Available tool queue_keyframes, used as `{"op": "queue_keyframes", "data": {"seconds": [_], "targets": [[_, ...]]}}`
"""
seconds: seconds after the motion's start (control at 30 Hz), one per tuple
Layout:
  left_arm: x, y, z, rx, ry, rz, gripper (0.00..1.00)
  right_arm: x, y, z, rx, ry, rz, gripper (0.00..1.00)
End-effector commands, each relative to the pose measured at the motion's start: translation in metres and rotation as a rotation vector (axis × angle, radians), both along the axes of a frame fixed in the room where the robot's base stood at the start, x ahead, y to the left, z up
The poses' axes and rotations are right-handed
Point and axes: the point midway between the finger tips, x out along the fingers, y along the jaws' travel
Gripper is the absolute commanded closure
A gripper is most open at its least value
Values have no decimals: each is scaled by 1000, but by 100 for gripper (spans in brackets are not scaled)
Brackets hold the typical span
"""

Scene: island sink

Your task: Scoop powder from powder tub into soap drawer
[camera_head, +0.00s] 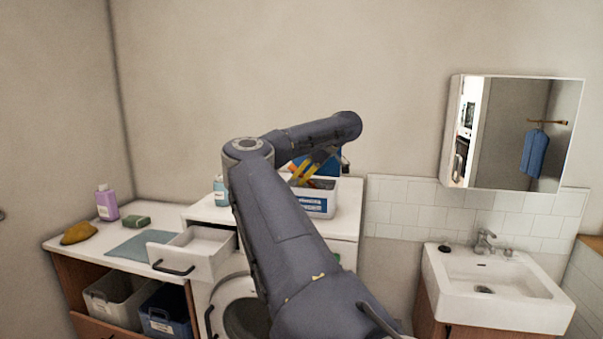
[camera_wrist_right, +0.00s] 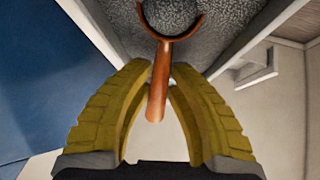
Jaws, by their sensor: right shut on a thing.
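The white powder tub (camera_head: 315,204) with a blue label stands on top of the white washing machine. My right gripper (camera_head: 303,174) is over the tub, its yellow fingers partly hidden by my arm. In the right wrist view, the gripper (camera_wrist_right: 160,75) is shut on the copper-brown handle of a scoop (camera_wrist_right: 160,82). The scoop's round bowl is at the top edge, with grey speckled powder (camera_wrist_right: 225,30) inside and around it; I cannot tell how deep it sits. The soap drawer (camera_head: 190,256) is pulled open at the machine's upper left, and its visible inside looks empty.
A blue box (camera_head: 331,161) stands behind the tub. A teal bottle (camera_head: 220,190) is left of my arm. The left counter holds a purple bottle (camera_head: 106,203), green sponge (camera_head: 137,222), yellow cloth (camera_head: 79,233) and blue-grey mat (camera_head: 140,242). A sink (camera_head: 500,285) is at right.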

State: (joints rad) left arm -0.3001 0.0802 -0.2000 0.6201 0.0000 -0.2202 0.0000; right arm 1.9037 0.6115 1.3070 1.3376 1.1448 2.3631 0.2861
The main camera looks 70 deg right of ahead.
Motion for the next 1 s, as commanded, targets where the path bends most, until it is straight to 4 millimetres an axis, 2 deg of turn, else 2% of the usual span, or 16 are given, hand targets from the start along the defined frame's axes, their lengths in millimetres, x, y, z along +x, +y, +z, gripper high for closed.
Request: {"op": "queue_keyframes", "data": {"seconds": [0.07, 0.53, 0.7, 1.0], "targets": [[0, 0, 0, 0, 0, 0, 56, 1, 0, -1, -16, 83, 2, 100], [0, 0, 0, 0, 0, 0, 56, 9, 1, 42, -28, 164, 0, 100], [0, 0, 0, 0, 0, 0, 56, 25, 4, 44, -70, 403, 5, 100], [0, 0, 0, 0, -1, 0, 56, 40, 6, 52, -115, 677, 1, 100]]}}
